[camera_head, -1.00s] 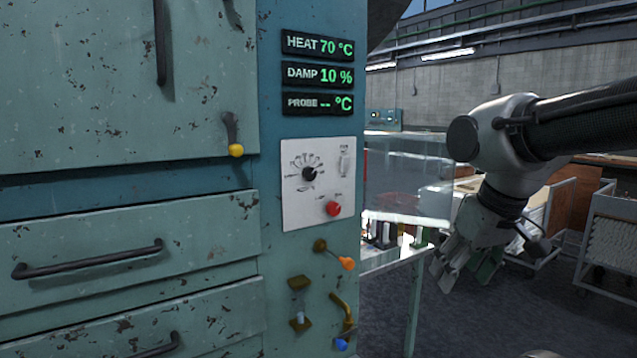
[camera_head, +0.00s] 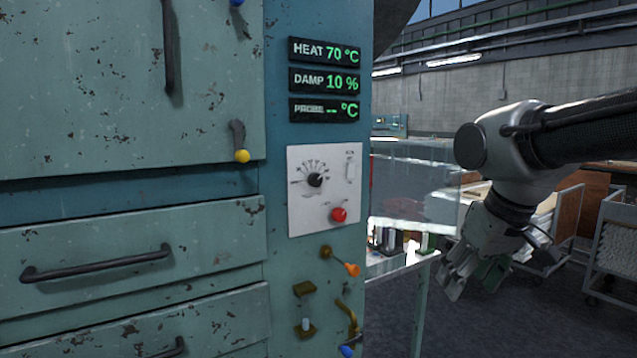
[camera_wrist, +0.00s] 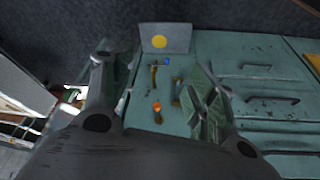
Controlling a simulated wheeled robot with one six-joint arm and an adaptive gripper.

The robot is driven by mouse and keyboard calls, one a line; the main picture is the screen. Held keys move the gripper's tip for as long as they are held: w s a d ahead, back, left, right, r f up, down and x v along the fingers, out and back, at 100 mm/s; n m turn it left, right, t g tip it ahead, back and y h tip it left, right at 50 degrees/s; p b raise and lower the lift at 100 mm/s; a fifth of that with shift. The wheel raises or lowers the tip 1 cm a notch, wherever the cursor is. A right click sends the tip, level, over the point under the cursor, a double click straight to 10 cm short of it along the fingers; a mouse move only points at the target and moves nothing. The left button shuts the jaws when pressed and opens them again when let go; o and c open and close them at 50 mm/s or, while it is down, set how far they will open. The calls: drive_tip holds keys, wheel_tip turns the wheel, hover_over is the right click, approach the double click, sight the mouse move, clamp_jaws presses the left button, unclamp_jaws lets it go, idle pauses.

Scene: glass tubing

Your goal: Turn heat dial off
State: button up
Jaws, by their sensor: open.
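The heat dial is a small black knob (camera_head: 315,180) with a printed scale around it, on a white panel (camera_head: 300,215) on the cabinet's narrow side. A red knob (camera_head: 339,214) sits below it on the same panel. The HEAT display (camera_head: 325,51) above reads 70 °C. My gripper (camera_head: 470,278) hangs right of the cabinet, pointing down, apart from the dial and lower than it. In the wrist view its two fingers (camera_wrist: 158,100) are spread with nothing between them. The dial is not visible in the wrist view.
Below the panel, an orange-tipped lever (camera_head: 346,267), a brass latch (camera_head: 304,310) and a blue-tipped handle (camera_head: 347,325) stick out. A yellow-tipped lever (camera_head: 240,145) is left of the panel. A glass-topped table (camera_head: 400,262) stands behind. Wheeled carts (camera_head: 612,245) stand at right.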

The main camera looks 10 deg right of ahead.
drive_tip(key=shift+a, duration=0.1)
drive_tip(key=m+t+y, duration=0.6)
drive_tip(key=m+t, duration=0.2)
drive_tip(key=t, duration=0.5)
approach(317, 181)
drive_tip(key=w, duration=0.2)
drive_tip(key=x, duration=0.7)
drive_tip(key=shift+w+a, duration=0.2)
drive_tip(key=shift+a, duration=0.2)
